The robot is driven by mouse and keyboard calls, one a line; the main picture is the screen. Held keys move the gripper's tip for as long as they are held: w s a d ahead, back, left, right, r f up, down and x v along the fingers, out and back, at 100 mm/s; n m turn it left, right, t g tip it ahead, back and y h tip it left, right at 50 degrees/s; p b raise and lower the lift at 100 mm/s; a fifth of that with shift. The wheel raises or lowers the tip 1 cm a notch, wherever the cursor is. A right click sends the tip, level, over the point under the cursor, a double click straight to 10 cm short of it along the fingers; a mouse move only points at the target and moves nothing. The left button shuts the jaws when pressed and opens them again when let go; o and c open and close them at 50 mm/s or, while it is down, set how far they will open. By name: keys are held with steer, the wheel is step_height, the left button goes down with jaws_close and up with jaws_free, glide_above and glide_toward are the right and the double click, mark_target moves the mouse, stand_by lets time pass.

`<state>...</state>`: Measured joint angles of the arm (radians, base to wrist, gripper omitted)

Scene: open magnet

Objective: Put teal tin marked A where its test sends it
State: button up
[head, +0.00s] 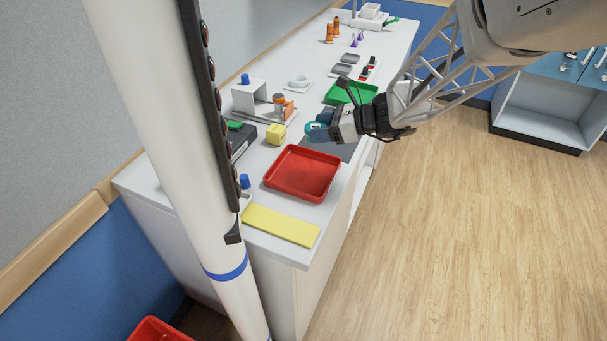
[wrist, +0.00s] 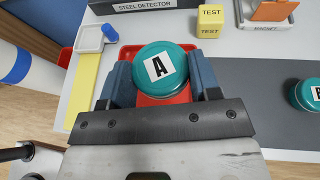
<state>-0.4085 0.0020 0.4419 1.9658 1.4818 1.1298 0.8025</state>
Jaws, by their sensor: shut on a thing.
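My gripper (wrist: 160,82) is shut on the teal tin marked A (wrist: 160,66), its blue fingers on either side. The lid with its white A label faces the wrist camera. In the head view, my gripper (head: 322,131) holds the tin (head: 313,127) above the counter, near the dark grey mat (head: 342,150). The red tray (head: 302,173) also shows behind the tin in the wrist view (wrist: 126,52). A second teal tin (wrist: 308,94), its label partly cut off, sits on the mat. The yellow TEST block (wrist: 210,22) and the box labelled STEEL DETECTOR (wrist: 150,5) stand beyond.
A green tray (head: 350,92) lies farther along the counter. A yellow strip (head: 281,225) lies at the near end. A blue-knobbed item (head: 244,181) stands left of the red tray. An orange and grey device (head: 282,106) and a white stand (head: 247,93) are at the back.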

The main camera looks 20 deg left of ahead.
steer(key=s+d+f, duration=0.2)
steer(key=s+d, duration=0.3)
steer(key=s, duration=0.3)
steer(key=s+d+f+m+t, duration=0.1)
steer(key=s+d+f, duration=0.2)
steer(key=s+d, duration=0.3)
steer(key=s, duration=0.2)
steer(key=shift+s+d+f, duration=0.2)
steer(key=shift+s+f, duration=0.1)
steer(key=shift+s, duration=0.05)
glide_above(321, 180)
steer(key=shift+f, duration=0.75)
steer(key=shift+f, duration=1.75)
steer(key=shift+f, duration=0.15)
steer(key=o, duration=0.9)
